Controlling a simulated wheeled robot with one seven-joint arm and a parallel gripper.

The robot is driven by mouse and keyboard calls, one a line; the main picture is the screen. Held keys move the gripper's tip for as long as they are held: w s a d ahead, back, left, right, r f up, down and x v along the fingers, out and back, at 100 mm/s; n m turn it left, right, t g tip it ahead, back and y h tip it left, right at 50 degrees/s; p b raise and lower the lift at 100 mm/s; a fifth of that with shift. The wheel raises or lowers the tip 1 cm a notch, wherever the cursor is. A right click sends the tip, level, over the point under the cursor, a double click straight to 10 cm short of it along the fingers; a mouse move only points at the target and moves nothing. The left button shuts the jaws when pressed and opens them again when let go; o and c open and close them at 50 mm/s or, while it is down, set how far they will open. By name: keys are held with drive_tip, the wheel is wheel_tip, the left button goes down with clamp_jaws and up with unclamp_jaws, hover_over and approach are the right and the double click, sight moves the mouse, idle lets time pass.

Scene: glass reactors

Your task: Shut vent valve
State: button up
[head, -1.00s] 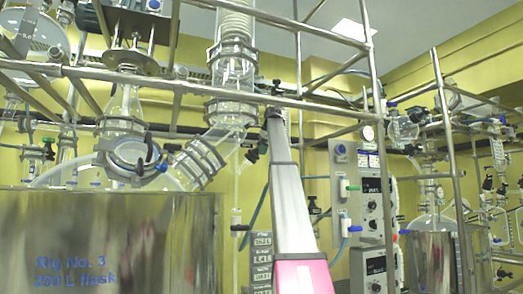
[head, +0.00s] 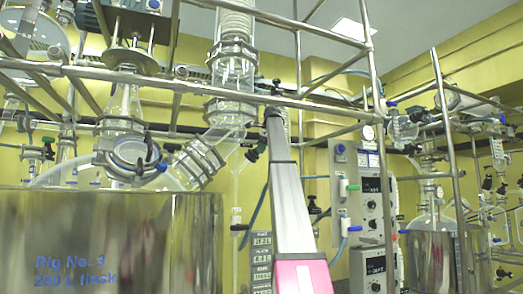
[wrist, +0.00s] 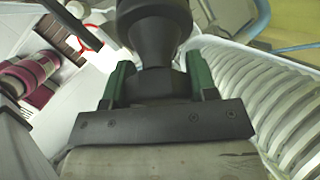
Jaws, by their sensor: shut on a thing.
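In the wrist view, my gripper (wrist: 158,85) has its two green-padded fingers on either side of a black, round-bodied knob (wrist: 153,35), which fits the vent valve's handle. The valve's body beyond the knob is hidden. In the head view, my arm rises in front of the rig to about the height of the horizontal rail; my fingers cannot be made out there. A small dark green-black handle (head: 252,155) shows just left of my arm's upper end, beside the angled glass pipe; whether it is the held knob is unclear.
A ribbed white hose (wrist: 275,100) runs close to the right of my gripper. In the head view, a metal rail (head: 150,88) and glass pipework (head: 198,160) crowd the left of my arm. A large steel vessel (head: 140,240) stands lower left, a control panel (head: 368,190) right.

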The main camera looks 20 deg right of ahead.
drive_tip(key=o, duration=0.9)
